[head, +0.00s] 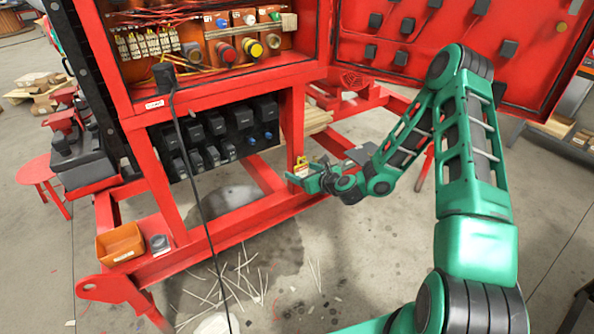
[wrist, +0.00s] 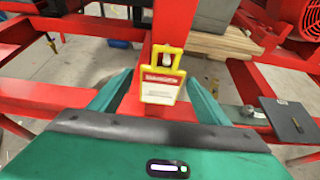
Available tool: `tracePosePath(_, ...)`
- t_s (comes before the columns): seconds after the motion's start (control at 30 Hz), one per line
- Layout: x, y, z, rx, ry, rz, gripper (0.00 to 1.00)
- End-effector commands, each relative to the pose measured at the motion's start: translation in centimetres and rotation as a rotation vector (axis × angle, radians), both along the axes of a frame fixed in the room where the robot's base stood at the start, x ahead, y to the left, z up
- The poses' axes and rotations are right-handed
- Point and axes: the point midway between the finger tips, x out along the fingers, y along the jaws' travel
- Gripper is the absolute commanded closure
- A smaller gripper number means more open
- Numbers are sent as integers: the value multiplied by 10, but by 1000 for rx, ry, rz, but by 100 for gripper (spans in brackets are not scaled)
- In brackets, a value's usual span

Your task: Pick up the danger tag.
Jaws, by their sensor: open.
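The danger tag (wrist: 161,84) is a yellow-framed card with a red header and white lower part, hanging upright against a red post in the wrist view. In the head view the tag (head: 302,167) is a small yellow patch on the red post, partly hidden by my gripper. My gripper (head: 300,177) is at the post, close to the tag. In the wrist view my gripper (wrist: 158,88) is open, with one green finger on each side of the tag. I cannot tell whether either finger touches it.
The red skid frame (head: 215,240) surrounds the post, with an open cabinet door (head: 480,45) above right. A dark flat plate (wrist: 285,118) lies right of the tag. An orange bin (head: 120,243) sits at lower left. A black cable (head: 190,180) hangs in front.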

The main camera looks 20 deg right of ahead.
Motion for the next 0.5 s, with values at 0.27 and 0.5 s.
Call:
tracePosePath(0.27, 5, 3, -4, -1, -1, -1, 30)
tracePosePath(0.5, 5, 8, -4, -2, -2, 5, 73)
